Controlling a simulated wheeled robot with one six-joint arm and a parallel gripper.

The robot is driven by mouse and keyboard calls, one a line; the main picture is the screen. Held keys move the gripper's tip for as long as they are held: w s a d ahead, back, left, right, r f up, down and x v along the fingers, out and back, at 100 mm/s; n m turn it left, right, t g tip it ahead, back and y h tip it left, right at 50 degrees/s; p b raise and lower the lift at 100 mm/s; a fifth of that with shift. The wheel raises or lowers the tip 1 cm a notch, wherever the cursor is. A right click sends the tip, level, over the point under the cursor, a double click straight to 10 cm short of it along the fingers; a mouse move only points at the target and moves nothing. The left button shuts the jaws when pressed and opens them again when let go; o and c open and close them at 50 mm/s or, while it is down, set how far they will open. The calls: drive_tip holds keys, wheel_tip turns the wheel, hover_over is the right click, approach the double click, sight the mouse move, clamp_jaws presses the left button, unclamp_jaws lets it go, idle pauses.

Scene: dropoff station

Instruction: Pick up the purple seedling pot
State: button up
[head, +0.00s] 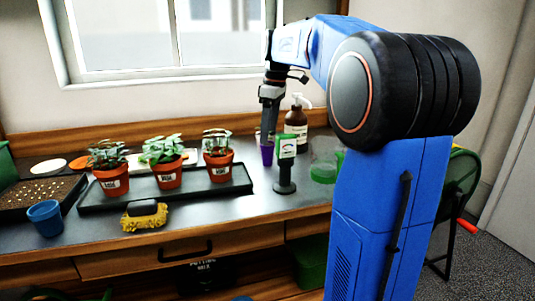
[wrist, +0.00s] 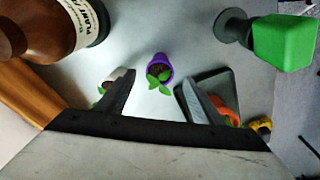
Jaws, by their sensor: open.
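The purple seedling pot (wrist: 160,62) stands upright on the grey bench top, with dark soil and a small green seedling in it. In the head view the purple pot (head: 267,154) shows below my gripper, between the brown bottle and the row of potted plants. My gripper (wrist: 160,98) is open and empty. Its fingers lie to either side of the seedling in the wrist view, with the pot just beyond them. In the head view my gripper (head: 268,132) points down above the pot; its fingertips are hard to make out there.
A brown pump bottle (head: 296,121) stands right of the pot. A green-topped stand (head: 286,165) is in front of it. A black tray (head: 241,181) with terracotta-potted plants lies left. A blue pot (head: 45,219) and yellow brush (head: 144,217) sit near the front edge.

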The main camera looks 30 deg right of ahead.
sight(267, 150)
drive_tip(key=shift+w+f, duration=0.15)
drive_tip(key=shift+f, duration=1.45)
drive_tip(key=c, duration=1.2)
drive_tip(key=shift+r, duration=0.1)
